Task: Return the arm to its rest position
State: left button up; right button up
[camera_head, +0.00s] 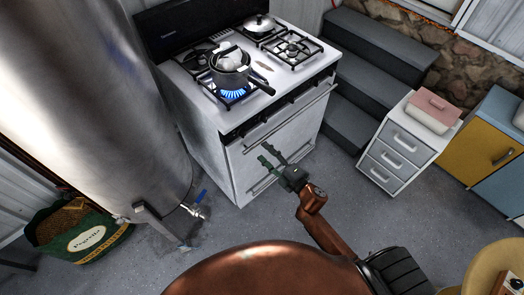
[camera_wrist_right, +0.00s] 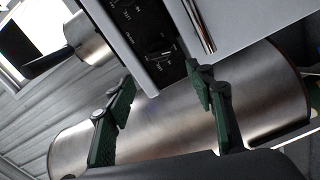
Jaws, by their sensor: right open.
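My right arm reaches up from the bottom right in the head view. Its gripper (camera_head: 271,160) is open and empty, in front of the white stove's (camera_head: 232,158) oven door. In the right wrist view the gripper's (camera_wrist_right: 165,115) two green fingers stand wide apart with nothing between them. The steel tank (camera_wrist_right: 165,125) and the stove's edge show behind the fingers. My left gripper is not in view.
A pot (camera_head: 231,68) sits over a lit blue burner flame (camera_head: 232,94) on the stove. The large steel tank (camera_head: 110,100) stands at left. Dark steps (camera_head: 365,80) and a drawer cabinet (camera_head: 398,150) are at right. Grey floor (camera_head: 350,215) is clear between.

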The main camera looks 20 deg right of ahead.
dwell(0.7)
jog(key=s+d+f+m+g+h, duration=0.2)
jog(key=s+d+f+m, duration=0.1)
jog(key=f, duration=0.7)
jog(key=s+d+f+m+g+h, duration=0.1)
jog(key=s+d+f+m+g, duration=0.2)
jog(key=f, duration=0.8)
jog(key=s+d+f+m+h, duration=0.2)
jog(key=s+d+f, duration=0.15)
jog(key=f, duration=0.65)
jog(key=s+d+f+m+g+h, duration=0.15)
jog(key=s+f+m+g, duration=0.35)
jog(key=s+f, duration=1.25)
jog(key=s+f+m+g, duration=0.2)
jog(key=s+f, duration=0.3)
jog(key=s, duration=1)
jog(key=s+a+f+m+g, duration=0.1)
jog(key=s+f+g, duration=0.3)
jog(key=s, duration=1.2)
jog(key=shift+f+m+g, duration=0.3)
jog(key=shift+f+m, duration=0.35)
jog(key=shift+m, duration=0.15)
jog(key=shift+a, duration=0.1)
